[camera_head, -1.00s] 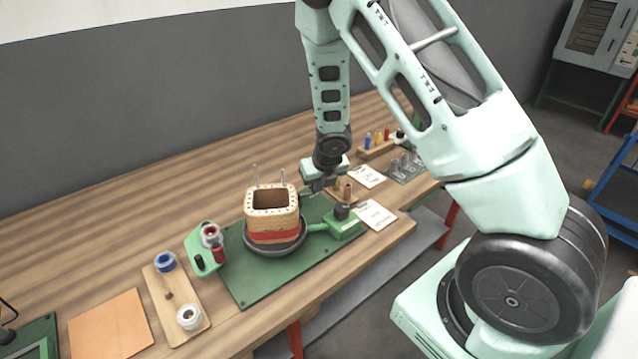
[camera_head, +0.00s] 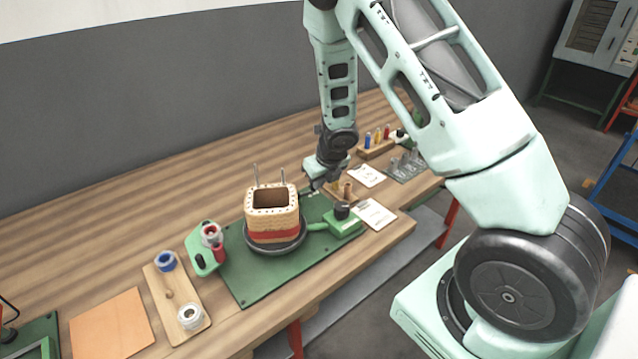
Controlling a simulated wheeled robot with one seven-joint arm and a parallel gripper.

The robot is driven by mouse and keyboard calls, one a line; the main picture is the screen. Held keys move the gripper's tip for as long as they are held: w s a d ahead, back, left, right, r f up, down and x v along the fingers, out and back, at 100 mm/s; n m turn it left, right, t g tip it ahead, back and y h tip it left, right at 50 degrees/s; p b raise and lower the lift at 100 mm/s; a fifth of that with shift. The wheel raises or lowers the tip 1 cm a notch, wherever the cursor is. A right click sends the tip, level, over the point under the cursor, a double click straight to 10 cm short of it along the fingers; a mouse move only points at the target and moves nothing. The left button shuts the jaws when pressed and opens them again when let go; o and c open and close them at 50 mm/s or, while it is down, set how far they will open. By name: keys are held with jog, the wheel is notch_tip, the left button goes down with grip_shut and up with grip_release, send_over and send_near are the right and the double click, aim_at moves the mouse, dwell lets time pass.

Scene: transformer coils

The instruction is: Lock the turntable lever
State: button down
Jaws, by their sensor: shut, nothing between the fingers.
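A tan transformer coil (camera_head: 271,214) with a red band and two upright pins stands on a dark round turntable (camera_head: 272,246), which sits on a green baseplate (camera_head: 252,285). A green lever (camera_head: 318,227) joins the turntable's right side to a green block (camera_head: 342,224) with a black knob (camera_head: 342,211) on top. My gripper (camera_head: 313,184) is shut and empty, above the far right part of the baseplate, behind and left of the knob. It appears apart from the lever and the coil. Its fingertips are small and dark here.
A green holder (camera_head: 203,256) with spools is left of the turntable. A wooden tray (camera_head: 165,312) with a blue and a white spool lies further left. Small wooden pegs (camera_head: 347,190), white papers (camera_head: 374,214) and a rack of coloured tools (camera_head: 376,146) are to the right. The back left table is clear.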

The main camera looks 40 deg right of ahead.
jog(key=n, duration=0.1)
jog(key=w+d+n+y, duration=0.1)
jog(key=n, duration=0.1)
jog(key=shift+w+p, duration=0.3)
jog(key=shift+p, duration=0.05)
jog(key=n, duration=0.1)
jog(key=w+n+y, duration=0.1)
jog(key=n, duration=0.1)
jog(key=shift+w+d+g, duration=0.15)
jog(key=shift+w+g, duration=0.15)
jog(key=shift+w+n+y, duration=0.15)
jog(key=shift+n+y, duration=0.15)
jog(key=shift+n, duration=0.2)
jog(key=shift+w, duration=0.45)
